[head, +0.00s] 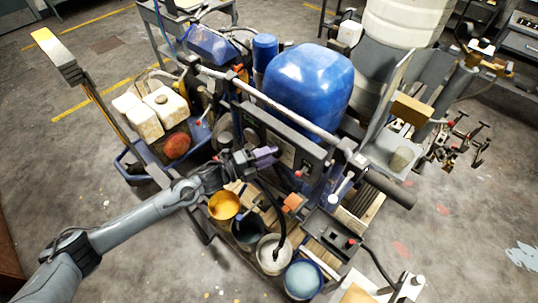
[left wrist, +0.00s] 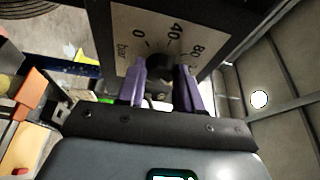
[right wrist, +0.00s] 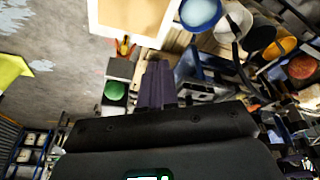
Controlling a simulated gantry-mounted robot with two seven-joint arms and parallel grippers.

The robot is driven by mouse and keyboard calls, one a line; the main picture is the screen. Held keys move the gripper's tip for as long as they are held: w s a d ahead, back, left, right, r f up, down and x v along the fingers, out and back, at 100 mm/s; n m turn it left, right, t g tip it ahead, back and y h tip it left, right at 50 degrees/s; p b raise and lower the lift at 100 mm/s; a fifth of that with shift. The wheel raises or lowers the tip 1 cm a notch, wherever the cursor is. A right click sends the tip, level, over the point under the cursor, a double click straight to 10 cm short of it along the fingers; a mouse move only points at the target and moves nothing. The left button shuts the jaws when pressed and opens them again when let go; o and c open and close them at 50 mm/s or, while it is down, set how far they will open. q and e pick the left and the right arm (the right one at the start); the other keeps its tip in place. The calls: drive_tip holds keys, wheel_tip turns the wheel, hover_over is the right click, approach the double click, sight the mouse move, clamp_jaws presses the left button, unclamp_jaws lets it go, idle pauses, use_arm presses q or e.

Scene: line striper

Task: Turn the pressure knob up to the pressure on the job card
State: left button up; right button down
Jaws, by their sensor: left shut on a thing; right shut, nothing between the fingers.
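The pressure knob (left wrist: 160,75) is a dark round knob on a pale scale plate (left wrist: 130,27) marked "bar", 0, 40 and 80, in the left wrist view. My left gripper (left wrist: 163,88) has its purple fingers on both sides of the knob and is shut on it. The fingers hide part of the knob, and I cannot read its pointer setting. In the head view my left gripper (head: 266,157) is at the striper's dark front panel (head: 280,137). My right gripper (right wrist: 157,84) is shut and empty in the right wrist view. I cannot make out a readable job card.
Open paint pails, including a yellow one (head: 224,205) and a white one (head: 273,254), stand below my left gripper. A blue tank (head: 308,82) is behind the panel. Bare floor lies at the left.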

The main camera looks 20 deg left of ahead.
idle(0.5)
use_arm(q)
drive_tip(key=o, duration=1)
drive_tip(key=shift+o, duration=0.2)
drive_tip(key=v, duration=1)
drive_tip(key=shift+s+a, duration=0.25)
drive_tip(key=shift+s, duration=0.1)
drive_tip(key=shift+r, duration=0.1)
